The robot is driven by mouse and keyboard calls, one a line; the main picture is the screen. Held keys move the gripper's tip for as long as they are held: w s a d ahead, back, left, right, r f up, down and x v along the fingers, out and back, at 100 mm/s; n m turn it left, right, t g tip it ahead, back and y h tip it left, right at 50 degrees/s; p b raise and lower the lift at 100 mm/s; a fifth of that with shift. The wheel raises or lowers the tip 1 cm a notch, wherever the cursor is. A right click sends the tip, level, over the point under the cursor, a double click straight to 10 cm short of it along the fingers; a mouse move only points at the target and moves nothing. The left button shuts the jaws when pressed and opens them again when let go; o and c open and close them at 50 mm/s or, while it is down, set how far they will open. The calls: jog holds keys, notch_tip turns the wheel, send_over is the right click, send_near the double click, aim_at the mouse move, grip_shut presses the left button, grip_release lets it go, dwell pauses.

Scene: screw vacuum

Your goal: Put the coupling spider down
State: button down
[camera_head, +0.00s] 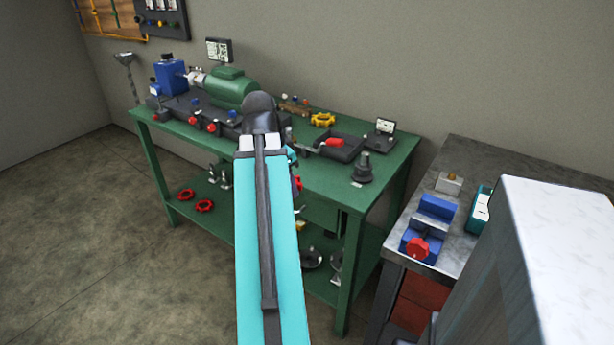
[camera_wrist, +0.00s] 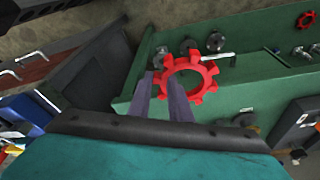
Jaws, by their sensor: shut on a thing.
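The coupling spider is a red toothed ring (camera_wrist: 209,74) in the wrist view, at the tips of my gripper's two grey fingers (camera_wrist: 164,88). My gripper is shut on it, and the fingers overlap its lower left side. Green surfaces show behind the ring, but its height above them is hard to judge. In the head view my arm hides most of the gripper, and only a small red part (camera_head: 298,183) shows beside the arm, in front of the green bench (camera_head: 320,180).
The bench top holds a green motor (camera_head: 231,87), a yellow toothed ring (camera_head: 322,119), a black tray (camera_head: 342,154) with a red piece and a dark stepped part (camera_head: 363,169). Red rings (camera_head: 204,206) lie on the lower shelf. A grey table with a blue vise (camera_head: 433,219) stands at right.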

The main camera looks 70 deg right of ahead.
jog(key=shift+d+r+p, duration=0.2)
jog(key=shift+p, duration=0.65)
jog(key=d+p, duration=0.1)
jog(key=p, duration=0.4)
jog(key=shift+d, duration=0.1)
jog(key=d+p, duration=0.1)
jog(key=p, duration=0.5)
jog(key=shift+s+f+p, duration=0.15)
jog(key=shift+p, duration=0.25)
jog(key=d+p, duration=0.1)
jog(key=d, duration=0.3)
jog(key=s+d+f+p, duration=0.1)
jog(key=d+p, duration=0.1)
jog(key=d, duration=0.3)
jog(key=d+p, duration=0.1)
jog(key=d, duration=0.3)
jog(key=shift+s+d+f+p, duration=0.15)
jog(key=shift+s+f+p, duration=0.05)
jog(key=shift+f+p, duration=0.1)
jog(key=shift+f+p, duration=0.65)
jog(key=shift+f, duration=1.1)
jog(key=shift+f, duration=0.2)
